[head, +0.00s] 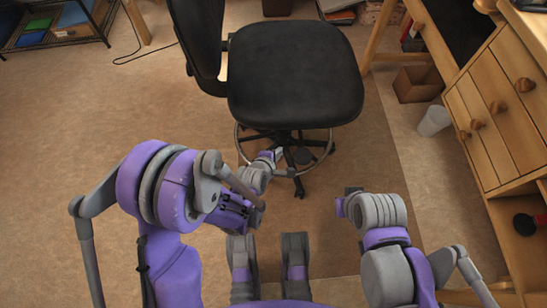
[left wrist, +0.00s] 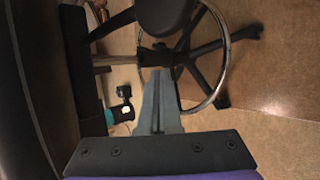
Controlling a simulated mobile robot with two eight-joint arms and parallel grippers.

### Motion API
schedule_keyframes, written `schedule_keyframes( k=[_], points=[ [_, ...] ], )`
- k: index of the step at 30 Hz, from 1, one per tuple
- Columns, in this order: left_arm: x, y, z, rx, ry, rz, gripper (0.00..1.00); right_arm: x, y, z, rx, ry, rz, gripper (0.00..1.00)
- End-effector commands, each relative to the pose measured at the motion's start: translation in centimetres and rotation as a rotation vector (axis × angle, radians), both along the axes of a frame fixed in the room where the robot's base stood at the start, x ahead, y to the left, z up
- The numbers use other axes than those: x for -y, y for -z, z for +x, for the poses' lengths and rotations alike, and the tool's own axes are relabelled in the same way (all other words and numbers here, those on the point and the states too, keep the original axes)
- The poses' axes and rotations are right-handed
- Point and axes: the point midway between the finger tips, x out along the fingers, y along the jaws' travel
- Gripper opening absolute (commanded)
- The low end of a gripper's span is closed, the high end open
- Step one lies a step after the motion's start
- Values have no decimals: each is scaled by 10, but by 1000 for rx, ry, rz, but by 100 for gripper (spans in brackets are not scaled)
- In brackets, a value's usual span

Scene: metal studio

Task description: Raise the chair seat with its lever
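The chair's black seat (head: 295,75) faces me in the head view, with its backrest (head: 200,40) at the left. A metal foot ring (head: 331,146) and dark star base show below the seat; the ring (left wrist: 226,62) and base also show in the left wrist view. My left gripper (head: 277,154) is low, just under the seat's near edge, close to the ring. In the left wrist view its fingers (left wrist: 160,78) are together, with nothing seen between them. I cannot make out the lever for certain. My right gripper (head: 346,198) is apart from the chair, at the lower right.
A wooden desk with drawers (head: 490,120) stands at the right. A white bin (head: 434,121) and a brown box (head: 418,83) are beside it. A black rack (head: 60,38) is at the top left. The floor left of the chair is mostly clear.

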Motion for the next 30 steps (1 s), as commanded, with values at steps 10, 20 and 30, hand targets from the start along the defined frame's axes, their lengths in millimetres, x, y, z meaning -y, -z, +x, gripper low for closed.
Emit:
schedule_keyframes(
  k=[10,20,30],
  points=[
    [31,-13,-13,0,3,2,0,0,2,0,0,0,0,0],
    [33,-15,-14,0,1,1,0,0,2,0,0,0,0,0],
    [33,-35,-15,-64,0,-1,0,0,-21,-3,5,0,0,0]
  ],
)
